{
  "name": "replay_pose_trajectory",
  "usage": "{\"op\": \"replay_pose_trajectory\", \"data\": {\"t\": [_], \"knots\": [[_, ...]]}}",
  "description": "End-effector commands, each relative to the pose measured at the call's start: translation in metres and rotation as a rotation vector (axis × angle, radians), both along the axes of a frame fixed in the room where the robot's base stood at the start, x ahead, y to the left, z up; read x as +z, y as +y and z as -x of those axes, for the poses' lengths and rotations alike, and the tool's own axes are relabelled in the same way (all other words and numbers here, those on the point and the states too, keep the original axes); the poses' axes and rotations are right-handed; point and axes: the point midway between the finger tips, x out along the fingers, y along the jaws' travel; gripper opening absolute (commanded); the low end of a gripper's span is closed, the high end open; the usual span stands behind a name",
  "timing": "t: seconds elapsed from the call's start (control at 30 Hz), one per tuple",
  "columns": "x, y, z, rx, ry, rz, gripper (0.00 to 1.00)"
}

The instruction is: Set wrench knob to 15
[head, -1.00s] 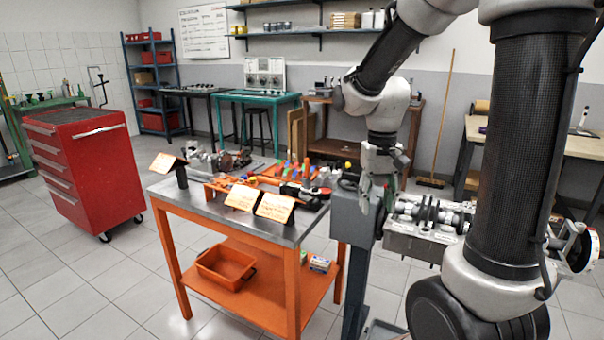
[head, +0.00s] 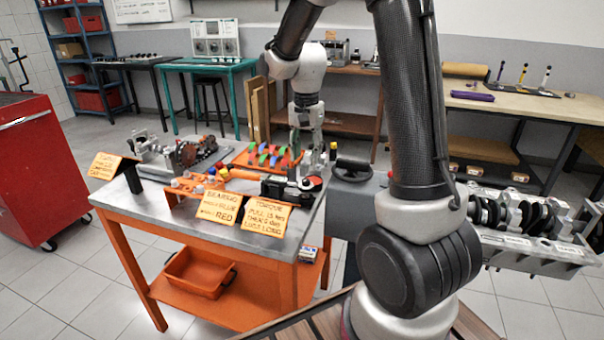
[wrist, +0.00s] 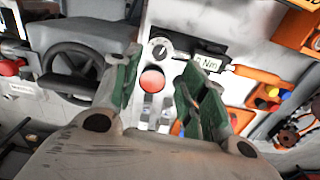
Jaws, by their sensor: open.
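The torque wrench unit (head: 285,188) is a dark body on the right part of the orange-framed table, with a red round end (head: 312,183). In the wrist view a dark dial with a pale pointer (wrist: 160,47) sits just above a red button-like knob (wrist: 152,80). A small plate reading "Nm" (wrist: 208,63) is to their right. The dial's setting is too small to read. My gripper (wrist: 160,78) is open, its green-padded fingers either side of the red knob in the picture. Contact does not show. In the head view my gripper (head: 308,148) is at the table's right end.
Sign cards (head: 266,215) stand along the table's front edge. A tray of coloured parts (head: 268,157) lies behind the wrench. A black handwheel (head: 353,168) is close on the right; it also shows in the wrist view (wrist: 72,70). An engine block (head: 530,235) is further right.

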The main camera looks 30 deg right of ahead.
Motion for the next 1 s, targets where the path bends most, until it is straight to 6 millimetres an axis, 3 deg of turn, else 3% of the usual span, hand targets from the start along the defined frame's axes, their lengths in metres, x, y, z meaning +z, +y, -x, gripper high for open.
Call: {"op": "replay_pose_trajectory", "data": {"t": [0.17,0.53,0.9,0.93,1.0], "knots": [[-0.012,0.0,0.0,-0.027,0.004,0.0,0.43],[-0.07,0.0,0.001,-0.025,0.004,0.0,0.43],[-0.079,0.0,0.0,-0.025,0.001,0.0,0.43],[-0.079,0.0,0.0,-0.025,0.001,0.0,0.41],[-0.079,0.0,0.0,-0.024,0.001,0.0,0.28]]}}
